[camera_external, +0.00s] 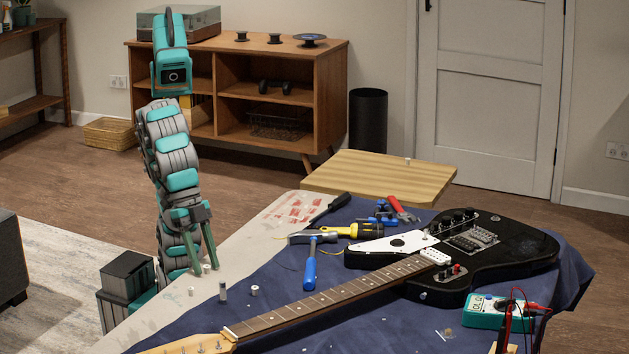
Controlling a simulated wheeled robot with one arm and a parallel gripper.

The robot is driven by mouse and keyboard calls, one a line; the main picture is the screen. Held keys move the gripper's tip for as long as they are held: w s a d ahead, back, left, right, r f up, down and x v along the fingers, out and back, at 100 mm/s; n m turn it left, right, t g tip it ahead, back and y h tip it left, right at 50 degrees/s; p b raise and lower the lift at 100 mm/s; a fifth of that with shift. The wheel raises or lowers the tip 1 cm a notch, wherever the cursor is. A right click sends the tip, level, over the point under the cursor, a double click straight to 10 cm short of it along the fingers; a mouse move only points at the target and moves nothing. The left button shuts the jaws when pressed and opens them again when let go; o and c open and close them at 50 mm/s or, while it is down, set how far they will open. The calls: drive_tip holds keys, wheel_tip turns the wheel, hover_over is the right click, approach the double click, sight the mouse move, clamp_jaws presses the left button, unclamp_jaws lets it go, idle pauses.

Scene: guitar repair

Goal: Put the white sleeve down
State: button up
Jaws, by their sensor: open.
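Several small pieces that could be the white sleeve are in view, and I cannot tell for certain which one it is. One small white piece (206,268) stands on the pale, bare strip of the table (255,232), between the tips of my gripper. My gripper (208,265) points down, its two fingers spread to either side of that piece; I see no clear contact.
A black guitar (515,245) lies across the cloth, its neck (330,298) reaching toward the front. A teal meter (487,311) stands at right. A wooden board (380,178) is at the back.

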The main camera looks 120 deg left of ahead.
drive_tip(key=shift+r, duration=0.1)
drive_tip(key=shift+r, duration=0.35)
drive_tip(key=v, duration=1.1)
drive_tip(key=shift+r+p, duration=0.4)
drive_tip(key=shift+s+a, duration=0.1)
drive_tip(key=shift+s, duration=0.05)
